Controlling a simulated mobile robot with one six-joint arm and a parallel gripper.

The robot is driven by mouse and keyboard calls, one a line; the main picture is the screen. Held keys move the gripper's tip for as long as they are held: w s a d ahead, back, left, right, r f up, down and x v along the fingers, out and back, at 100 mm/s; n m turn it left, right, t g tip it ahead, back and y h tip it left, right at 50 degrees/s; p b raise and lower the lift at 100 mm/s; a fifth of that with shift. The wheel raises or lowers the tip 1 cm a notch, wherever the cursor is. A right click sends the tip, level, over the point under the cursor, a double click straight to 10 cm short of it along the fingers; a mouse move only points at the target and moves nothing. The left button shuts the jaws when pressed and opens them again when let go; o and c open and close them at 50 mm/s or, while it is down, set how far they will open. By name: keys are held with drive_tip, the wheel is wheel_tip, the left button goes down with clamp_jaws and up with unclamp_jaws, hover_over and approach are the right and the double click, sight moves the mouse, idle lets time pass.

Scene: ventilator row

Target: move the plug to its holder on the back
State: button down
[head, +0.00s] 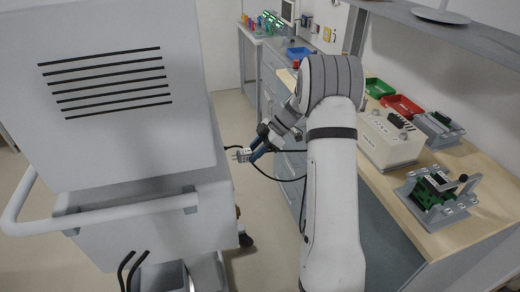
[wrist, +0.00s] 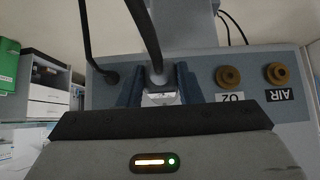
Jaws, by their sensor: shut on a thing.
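My gripper (head: 257,149) is shut on the plug (head: 242,155), a small grey plug held in the air just right of the ventilator (head: 130,100). Its prongs point left in the head view. A black cable (head: 285,179) trails from it. In the wrist view the plug (wrist: 161,97) sits between the two blue fingers, with the cable rising above it. A grey ventilator panel (wrist: 205,68) is behind it. I cannot make out the plug's holder for certain; two black curved hooks (head: 131,266) show low on the ventilator in the head view.
The ventilator's white handle rail (head: 110,215) juts out at left. Brass O2 (wrist: 228,77) and AIR (wrist: 277,73) ports are on the panel. A workbench (head: 455,235) at right bears a cream box (head: 390,140) and green-board devices. Open floor (head: 265,215) lies between ventilator and bench.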

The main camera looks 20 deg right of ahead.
sight(244, 152)
drive_tip(key=shift+a+r, duration=0.1)
drive_tip(key=shift+a, duration=0.55)
drive_tip(key=shift+d, duration=0.1)
drive_tip(key=shift+a+b, duration=0.2)
drive_tip(key=shift+b, duration=0.4)
drive_tip(key=shift+a+b, duration=0.5)
drive_tip(key=shift+a, duration=0.4)
drive_tip(key=shift+a, duration=0.3)
drive_tip(key=shift+a, duration=0.1)
idle(0.8)
drive_tip(key=c, duration=1.3)
unclamp_jaws()
drive_tip(key=o, duration=0.4)
drive_tip(key=shift+c, duration=0.2)
